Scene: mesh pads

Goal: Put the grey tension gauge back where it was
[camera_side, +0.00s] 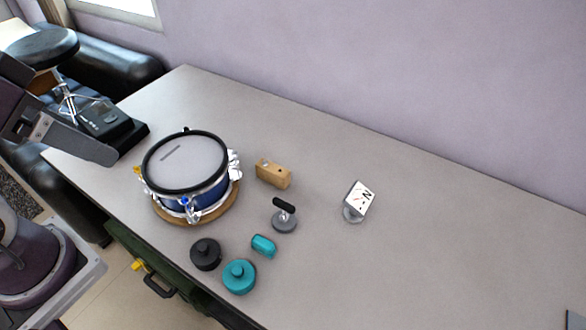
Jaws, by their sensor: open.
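A small grey round piece with a black T-shaped top (284,221), which looks like the grey tension gauge, stands upright on the grey table right of the drum. The drum (183,165) has a pale head, black rim and blue shell, and sits on a round wooden board (233,203). My gripper (108,158) is at the left edge, only partly in view, above the table's left end and left of the drum. It is open, holds nothing that I can see, and is well apart from the gauge.
A white marked card on a grey base (359,199) stands right. A black device (103,122) is at left. The table's right is mostly clear.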

